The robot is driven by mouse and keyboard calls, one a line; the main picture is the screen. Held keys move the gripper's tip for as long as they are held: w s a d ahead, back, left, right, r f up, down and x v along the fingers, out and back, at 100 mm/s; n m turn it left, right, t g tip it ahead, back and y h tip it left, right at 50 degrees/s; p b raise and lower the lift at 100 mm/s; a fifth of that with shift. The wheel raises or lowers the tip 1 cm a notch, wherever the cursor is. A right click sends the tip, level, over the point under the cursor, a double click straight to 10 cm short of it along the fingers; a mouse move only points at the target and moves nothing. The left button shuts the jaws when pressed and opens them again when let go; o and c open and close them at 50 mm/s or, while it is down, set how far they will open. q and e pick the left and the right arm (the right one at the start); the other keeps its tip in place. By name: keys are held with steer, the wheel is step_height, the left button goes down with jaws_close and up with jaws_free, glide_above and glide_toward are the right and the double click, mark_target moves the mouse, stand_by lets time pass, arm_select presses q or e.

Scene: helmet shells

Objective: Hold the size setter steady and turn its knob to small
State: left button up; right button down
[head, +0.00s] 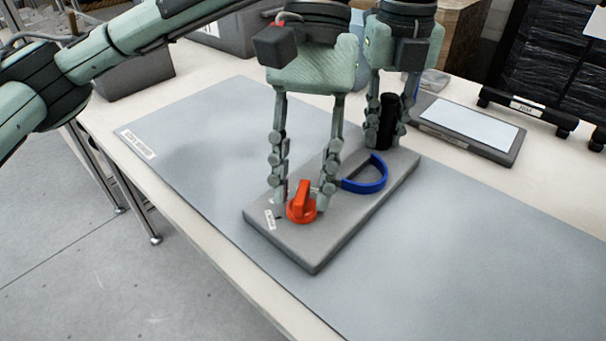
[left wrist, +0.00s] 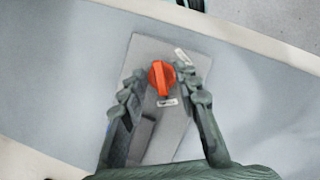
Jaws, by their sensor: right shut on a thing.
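The size setter's grey base (head: 318,255) lies on the mat. Its orange knob (head: 302,207) is at the near left end; it also shows in the left wrist view (left wrist: 161,78). A blue band (head: 370,186) loops from the base's middle, and a black post (head: 387,118) stands at the far end. My left gripper (head: 304,196) points down, open, with one finger on each side of the knob; whether they touch it is unclear. My right gripper (head: 388,128) is shut on the black post. Small labels lie by the knob, too small to read.
The grey mat (head: 200,145) is clear around the base. A dark tray with a pale panel (head: 468,125) sits behind at right, near a black rack (head: 550,60). A grey bin (head: 135,72) stands at the back left. The table's front edge is close to the base.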

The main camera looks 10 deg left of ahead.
arm_select(q)
steer(key=v, duration=1.2)
arm_select(e)
steer(key=c, duration=1.3)
jaws_free()
steer(key=shift+r, duration=0.1)
step_height(320, 180, up, 12)
steer(key=shift+f, duration=0.2)
arm_select(q)
step_height(320, 180, up, 5)
steer(key=p, duration=0.5)
steer(key=shift+r, duration=0.1)
arm_select(e)
step_height(320, 180, up, 7)
steer(key=shift+r, duration=0.15)
